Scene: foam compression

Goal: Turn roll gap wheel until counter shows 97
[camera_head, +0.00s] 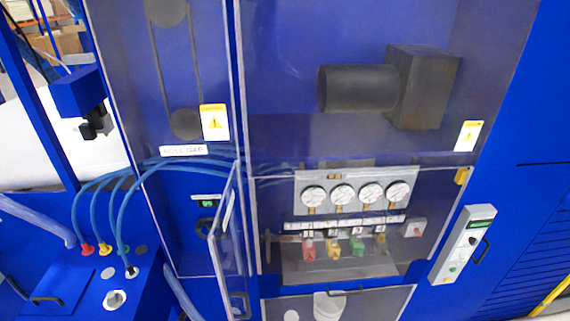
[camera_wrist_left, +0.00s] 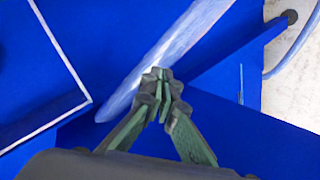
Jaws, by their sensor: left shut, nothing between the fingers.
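The roll gap wheel (camera_head: 203,229) is a small dark ring on the blue machine, partly hidden by the edge of a clear panel. Just above it is the counter (camera_head: 207,203), a small dark display with green digits too small to read. A white "ROLL GAP" label (camera_head: 184,150) sits higher up. My left gripper (camera_wrist_left: 162,82) shows in the left wrist view, with its fingertips together and empty, in front of blue surfaces and a pale translucent tube. I cannot make it out clearly in the head view. The wheel does not show in the wrist view. My right gripper is not in view.
A clear door (camera_head: 226,235) with a handle stands ajar beside the wheel. Blue hoses (camera_head: 125,190) arch in front of the machine at left. Gauges (camera_head: 343,195) and coloured valves sit right of the door. A control box (camera_head: 463,245) is at far right.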

